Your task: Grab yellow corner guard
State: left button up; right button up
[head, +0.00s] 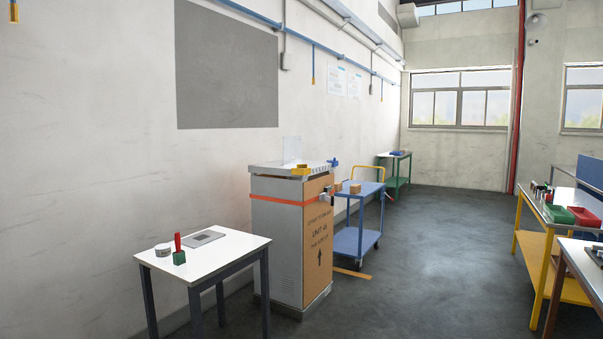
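A small yellow piece (301,171), which looks like the corner guard, sits at the front edge of the pale top of a grey and brown boxed unit (318,243). An orange strap (284,198) runs around the unit just below its top. The yellow piece is small in the view, so its exact shape is hard to tell. Neither of my grippers shows in the head view.
A white table (225,256) with a red-handled green object (178,250) stands at the left front. A blue cart (354,236) is behind the unit. Yellow-framed (533,245) and brown-legged tables stand at the right. Open floor (430,260) lies between.

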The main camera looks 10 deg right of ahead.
aim_at(300, 168)
jog(key=i+l+z, duration=0.1)
jog(key=i+z, duration=0.35)
jog(key=i, duration=3.4)
